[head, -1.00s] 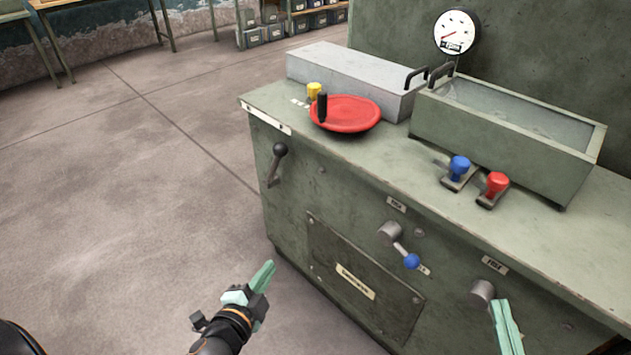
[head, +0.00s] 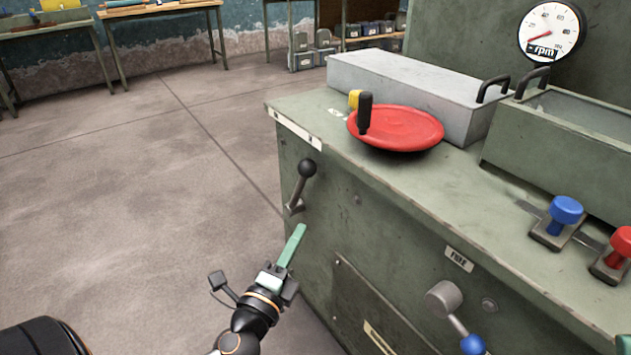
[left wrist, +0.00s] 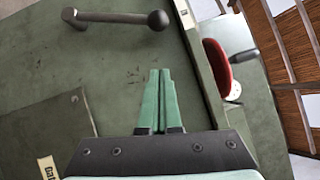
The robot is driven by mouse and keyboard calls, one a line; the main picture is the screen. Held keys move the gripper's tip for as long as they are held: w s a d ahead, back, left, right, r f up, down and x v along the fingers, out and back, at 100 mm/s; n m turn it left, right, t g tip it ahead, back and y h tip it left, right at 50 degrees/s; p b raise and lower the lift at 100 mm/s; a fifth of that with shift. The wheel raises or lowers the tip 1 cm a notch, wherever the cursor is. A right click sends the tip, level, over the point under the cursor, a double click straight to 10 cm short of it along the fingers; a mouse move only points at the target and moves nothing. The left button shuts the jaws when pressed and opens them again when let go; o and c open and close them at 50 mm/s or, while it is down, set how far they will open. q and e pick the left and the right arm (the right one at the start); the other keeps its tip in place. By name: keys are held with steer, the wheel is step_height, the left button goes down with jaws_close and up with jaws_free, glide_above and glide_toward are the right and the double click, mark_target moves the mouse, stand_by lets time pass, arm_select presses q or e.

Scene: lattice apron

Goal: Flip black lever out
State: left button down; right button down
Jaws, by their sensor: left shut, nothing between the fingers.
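The black lever (head: 302,184) is on the left part of the machine's green front panel. It stands up from a grey pivot, tilted slightly right, with a round black knob on top. In the left wrist view the lever (left wrist: 112,18) lies across the top, its knob toward the middle. My left gripper (head: 298,232) is shut and empty, below the lever and apart from it. Only a sliver of green, perhaps my right gripper, shows at the lower right edge.
A red handwheel (head: 405,130) with a black handle sits on the machine top. A blue-knobbed lever (head: 455,318) is lower right on the front. Blue (head: 562,215) and red (head: 620,250) knobs stand on top. The floor left of the machine is clear.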

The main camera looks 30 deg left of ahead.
stand_by(0.3)
arm_select(q)
steer(key=a+x, duration=0.2)
steer(key=x, duration=1)
steer(key=shift+a+r+p, duration=0.35)
steer(key=shift+a, duration=0.05)
steer(key=shift+w, duration=0.1)
